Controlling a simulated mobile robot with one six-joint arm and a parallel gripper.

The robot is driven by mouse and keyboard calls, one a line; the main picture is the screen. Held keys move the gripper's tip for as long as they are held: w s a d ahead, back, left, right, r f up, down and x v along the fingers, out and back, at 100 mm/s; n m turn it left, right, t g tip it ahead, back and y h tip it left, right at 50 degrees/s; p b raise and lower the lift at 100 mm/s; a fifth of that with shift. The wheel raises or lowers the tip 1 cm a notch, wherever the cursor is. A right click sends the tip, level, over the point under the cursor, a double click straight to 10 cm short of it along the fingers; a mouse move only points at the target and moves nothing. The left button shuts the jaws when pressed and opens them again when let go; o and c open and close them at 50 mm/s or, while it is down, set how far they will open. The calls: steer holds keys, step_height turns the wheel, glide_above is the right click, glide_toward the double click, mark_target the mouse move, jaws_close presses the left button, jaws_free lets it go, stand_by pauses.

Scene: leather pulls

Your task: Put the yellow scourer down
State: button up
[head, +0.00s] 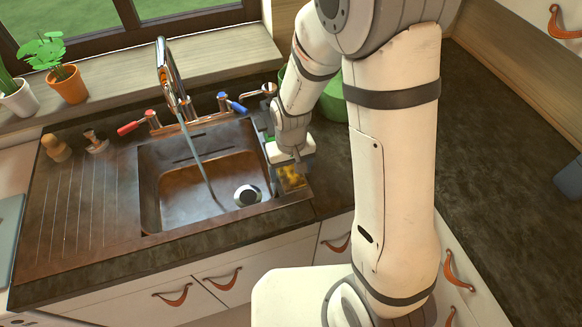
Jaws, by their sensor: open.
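The yellow scourer (293,178) is on the narrow strip just right of the sink basin, close to the counter's front. My gripper (290,163) points down right over it, with its jaws open. The gripper hides part of the scourer, and I cannot tell whether the fingers still touch it.
Water runs from the tap (170,75) into the sink (205,185), where a round white and dark item (247,195) lies. Red (131,127) and blue (236,106) tap handles stand behind. A green container (331,100) is partly behind my arm. The right worktop (490,150) is mostly clear.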

mark_target(289, 167)
steer(key=r, duration=0.2)
steer(key=r+b, duration=0.1)
steer(key=r, duration=0.4)
steer(key=shift+w+a, duration=0.25)
steer(key=shift+w, duration=0.1)
steer(key=shift+s+d+r, duration=0.1)
steer(key=shift+d+r, duration=0.05)
steer(key=shift+r, duration=0.4)
steer(key=s+d+r+m+t, duration=0.3)
steer(key=s+d+r, duration=0.9)
steer(key=r, duration=0.1)
steer(key=shift+s+d, duration=0.2)
steer(key=shift+s, duration=0.2)
steer(key=shift+o, duration=0.2)
